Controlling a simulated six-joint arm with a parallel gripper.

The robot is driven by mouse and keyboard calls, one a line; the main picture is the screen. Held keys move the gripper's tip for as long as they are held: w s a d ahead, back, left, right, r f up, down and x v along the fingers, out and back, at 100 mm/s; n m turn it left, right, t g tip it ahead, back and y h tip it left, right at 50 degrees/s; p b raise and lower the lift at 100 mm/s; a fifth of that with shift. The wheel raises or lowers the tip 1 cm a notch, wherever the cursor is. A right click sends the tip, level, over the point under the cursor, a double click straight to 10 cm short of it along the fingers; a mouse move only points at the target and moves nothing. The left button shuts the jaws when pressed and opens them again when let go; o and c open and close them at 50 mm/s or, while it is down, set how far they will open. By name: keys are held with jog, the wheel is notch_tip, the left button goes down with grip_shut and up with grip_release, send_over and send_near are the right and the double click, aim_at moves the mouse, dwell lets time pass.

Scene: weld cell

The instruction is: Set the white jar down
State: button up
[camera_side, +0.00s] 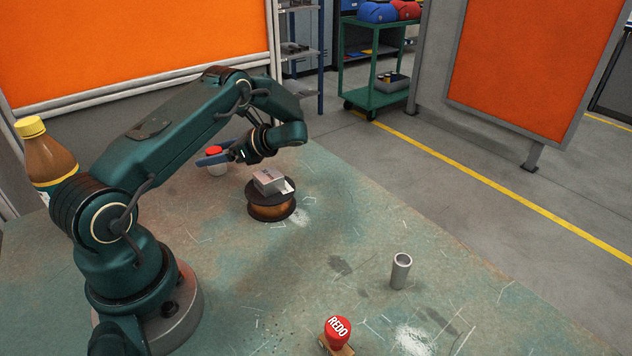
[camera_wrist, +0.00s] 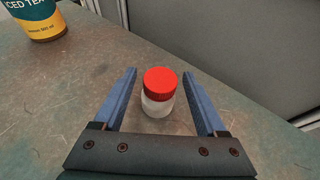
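The white jar (camera_wrist: 158,105) has a pale, frosted body and a red lid (camera_wrist: 160,82). In the wrist view it stands upright on the worktable between the two blue fingers of my gripper (camera_wrist: 158,72). A gap shows on each side of the jar, so the fingers are open and not touching it. In the side view the jar (camera_side: 218,170) is at the back of the table, partly covered by a blue finger of my gripper (camera_side: 208,157).
An iced tea bottle (camera_side: 48,160) stands at the table's left. A spool (camera_side: 270,207) with a small grey box (camera_side: 268,181) on top is right of the jar. A metal tube (camera_side: 400,270) and a red REDO stamp (camera_side: 337,333) stand nearer the front. Bare table (camera_side: 350,215) lies between them.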

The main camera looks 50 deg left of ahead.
jog(key=shift+r, duration=0.1)
jog(key=shift+w+d+r, duration=0.1)
jog(key=shift+d+r, duration=0.05)
jog(key=v, duration=1)
jog(key=shift+w+d, duration=0.25)
jog(key=shift+d, duration=0.1)
jog(key=s+d+r+n+t+h, duration=0.1)
jog(key=d+r+n+t+h, duration=0.1)
jog(key=d+r+t+h, duration=0.25)
jog(key=s+d+r+n+t+h, duration=0.1)
jog(key=s+d+r+n+t, duration=0.15)
jog(key=d+r, duration=0.35)
jog(key=s+d+f+n+t+h, duration=0.1)
jog(key=s+d+n+t+h, duration=0.4)
jog(key=s+d, duration=0.4)
jog(key=shift+d+n+t, duration=0.7)
jog(key=shift+d+n, duration=0.05)
jog(key=shift+d, duration=1.6)
jog(key=shift+s+f, duration=0.15)
